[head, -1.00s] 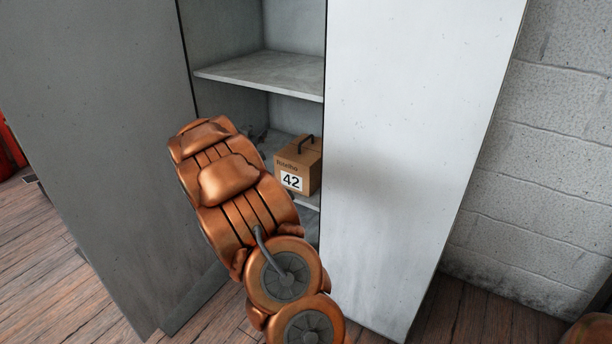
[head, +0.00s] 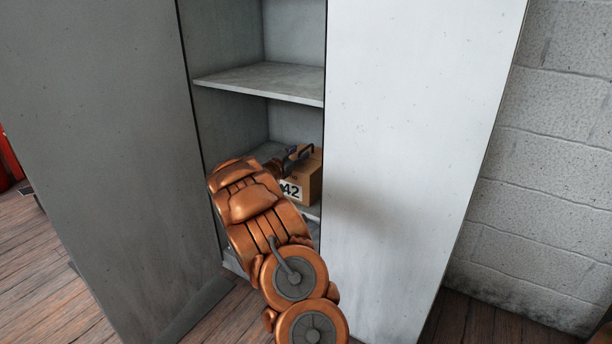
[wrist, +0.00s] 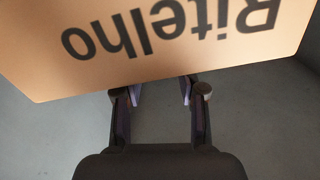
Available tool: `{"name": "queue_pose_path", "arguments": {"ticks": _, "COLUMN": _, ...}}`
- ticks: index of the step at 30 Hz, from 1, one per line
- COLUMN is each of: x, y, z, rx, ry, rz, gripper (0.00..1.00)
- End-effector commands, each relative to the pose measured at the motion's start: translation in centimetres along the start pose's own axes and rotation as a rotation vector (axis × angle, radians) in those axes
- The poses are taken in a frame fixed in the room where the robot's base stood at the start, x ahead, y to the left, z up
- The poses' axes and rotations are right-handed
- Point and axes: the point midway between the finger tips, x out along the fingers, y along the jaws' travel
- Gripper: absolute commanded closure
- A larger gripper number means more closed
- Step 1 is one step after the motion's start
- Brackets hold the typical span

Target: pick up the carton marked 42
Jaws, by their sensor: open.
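My gripper (head: 297,156) is open at the top of the carton, close to the handle. In the wrist view the fingers (wrist: 160,88) are spread at the carton's top edge, their ends partly hidden by it. I cannot tell whether the handle lies between them.
An empty shelf (head: 265,82) spans the cabinet above the carton. The wide grey cabinet doors or panels, left (head: 110,150) and right (head: 410,150), flank the narrow opening my arm passes through. A block wall (head: 550,180) stands to the right.

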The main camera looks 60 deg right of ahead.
Motion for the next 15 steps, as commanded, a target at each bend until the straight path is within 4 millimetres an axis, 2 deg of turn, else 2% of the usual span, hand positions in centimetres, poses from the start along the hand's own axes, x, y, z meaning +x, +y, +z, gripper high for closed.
{"name": "queue_pose_path", "arguments": {"ticks": 9, "x": 3.2, "y": 0.1, "z": 0.2, "rx": 0.002, "ry": 0.001, "rz": 0.001, "gripper": 0.60}}
{"name": "queue_pose_path", "arguments": {"ticks": 15, "x": 4.2, "y": 0.0, "z": 0.0, "rx": 0.002, "ry": 0.003, "rz": 0.000, "gripper": 0.60}}
